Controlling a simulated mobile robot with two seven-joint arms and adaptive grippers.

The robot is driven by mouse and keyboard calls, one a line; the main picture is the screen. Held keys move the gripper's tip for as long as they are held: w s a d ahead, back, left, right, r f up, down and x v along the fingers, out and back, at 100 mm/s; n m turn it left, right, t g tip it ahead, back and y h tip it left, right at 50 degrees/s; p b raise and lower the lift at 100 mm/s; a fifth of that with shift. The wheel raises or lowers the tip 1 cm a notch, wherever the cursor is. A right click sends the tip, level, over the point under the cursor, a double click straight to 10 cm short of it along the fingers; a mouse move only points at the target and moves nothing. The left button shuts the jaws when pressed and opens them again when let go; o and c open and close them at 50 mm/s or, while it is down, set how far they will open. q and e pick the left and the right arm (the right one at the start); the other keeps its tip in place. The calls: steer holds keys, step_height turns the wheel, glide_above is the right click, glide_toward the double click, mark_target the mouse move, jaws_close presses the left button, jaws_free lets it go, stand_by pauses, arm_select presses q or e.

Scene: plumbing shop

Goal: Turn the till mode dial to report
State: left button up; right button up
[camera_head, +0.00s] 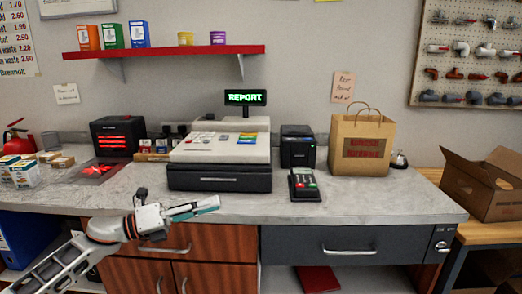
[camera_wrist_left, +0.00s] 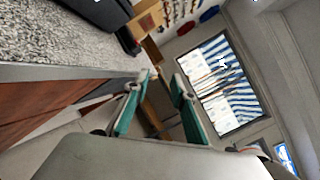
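The till (camera_head: 220,160) stands on the middle of the grey counter, with its drawer front facing me. Its raised display (camera_head: 245,97) shows REPORT in green letters. The mode dial is too small to make out among the keys on the till's top. My left gripper (camera_head: 207,206), with teal fingers, is in front of the counter's front edge, below and apart from the till. In the left wrist view the two fingers of the gripper (camera_wrist_left: 160,82) stand apart with nothing between them. My right gripper is not in view.
A card reader (camera_head: 304,185) and a black printer (camera_head: 298,147) stand right of the till, then a paper bag (camera_head: 361,143). A black box (camera_head: 118,137) stands to the left. The counter (camera_head: 390,207) is clear along its front right.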

arm_select(q)
steer(key=s+f+n+t+y+p, duration=0.1)
steer(key=s+f+n+t+y, duration=0.4)
steer(key=f+n, duration=0.6)
steer(key=s+f+n+t+y+p, duration=0.2)
steer(key=s+f+n+t+y, duration=0.15)
steer(key=s+f+n, duration=0.65)
steer(key=s+a+f+n+g+y, duration=0.2)
steer(key=s+a+f+n+y, duration=0.1)
steer(key=s+f+n, duration=0.4)
steer(key=s+a+f+n+g+y+p, duration=0.1)
steer(key=s+a+f+n+g+y, duration=0.2)
steer(key=s+f+n, duration=0.5)
steer(key=s+f, duration=0.2)
steer(key=s, duration=0.3)
steer(key=shift+s+a+y+p, duration=0.25)
steer(key=shift+s+y+p, duration=0.05)
steer(key=shift+s+y, duration=0.05)
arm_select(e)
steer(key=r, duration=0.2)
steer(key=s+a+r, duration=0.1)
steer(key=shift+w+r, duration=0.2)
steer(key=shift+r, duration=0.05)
